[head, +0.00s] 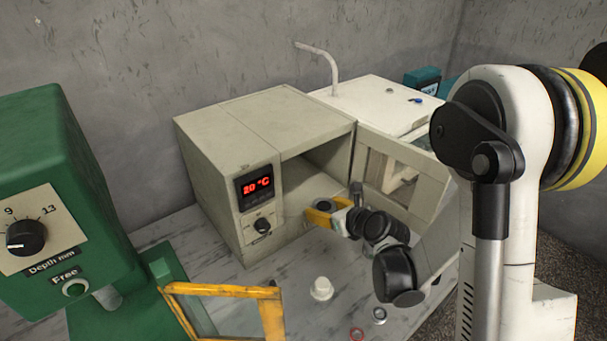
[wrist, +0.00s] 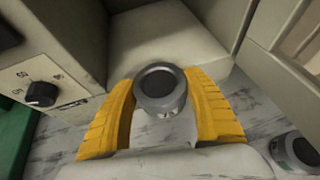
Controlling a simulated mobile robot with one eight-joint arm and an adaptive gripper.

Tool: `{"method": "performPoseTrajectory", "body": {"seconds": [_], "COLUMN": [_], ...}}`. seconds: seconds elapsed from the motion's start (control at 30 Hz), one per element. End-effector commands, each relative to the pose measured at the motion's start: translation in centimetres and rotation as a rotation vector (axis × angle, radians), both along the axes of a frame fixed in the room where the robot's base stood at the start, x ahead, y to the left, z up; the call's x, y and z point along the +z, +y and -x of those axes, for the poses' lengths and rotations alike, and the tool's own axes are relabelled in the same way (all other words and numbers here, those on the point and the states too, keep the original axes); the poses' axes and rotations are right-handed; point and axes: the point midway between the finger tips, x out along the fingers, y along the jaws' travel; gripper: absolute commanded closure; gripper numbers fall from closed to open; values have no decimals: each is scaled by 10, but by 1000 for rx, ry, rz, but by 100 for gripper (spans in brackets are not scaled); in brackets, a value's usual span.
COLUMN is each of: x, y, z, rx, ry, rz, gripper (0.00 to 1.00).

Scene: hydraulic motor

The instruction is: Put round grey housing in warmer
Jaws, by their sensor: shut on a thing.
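The round grey housing (wrist: 158,84) is a short dark-grey cylinder with a recessed round top. My gripper (wrist: 161,90) is shut on it, with a yellow finger on each side. In the head view my gripper (head: 325,207) is at the warmer's open front, and the housing shows as a small dark round there. The warmer (head: 215,150) is a beige box with a red 20 °C display and a knob. Its door (head: 405,170) stands open to the right. In the wrist view the warmer's inner floor (wrist: 155,35) lies just ahead of the housing and looks empty.
A white cap-like part (head: 321,289), a small metal ring (head: 379,315) and a red ring (head: 357,334) lie on the marbled table. A green press (head: 60,180) with a yellow-framed guard (head: 225,291) stands at left. A white sink unit (head: 375,98) is behind the warmer.

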Motion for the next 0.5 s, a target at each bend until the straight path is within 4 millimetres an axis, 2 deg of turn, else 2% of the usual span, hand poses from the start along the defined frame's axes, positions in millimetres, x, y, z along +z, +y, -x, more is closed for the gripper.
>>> {"method": "performPoseTrajectory", "body": {"seconds": [0.07, 0.3, 0.5], "x": [6, -1, 0], "y": [11, 38, 49], "z": [-23, -81, -103], "rx": [3, 1, 0], "ry": [-1, -1, -1], "rz": [0, -1, -1], "gripper": [82, 82, 82]}}
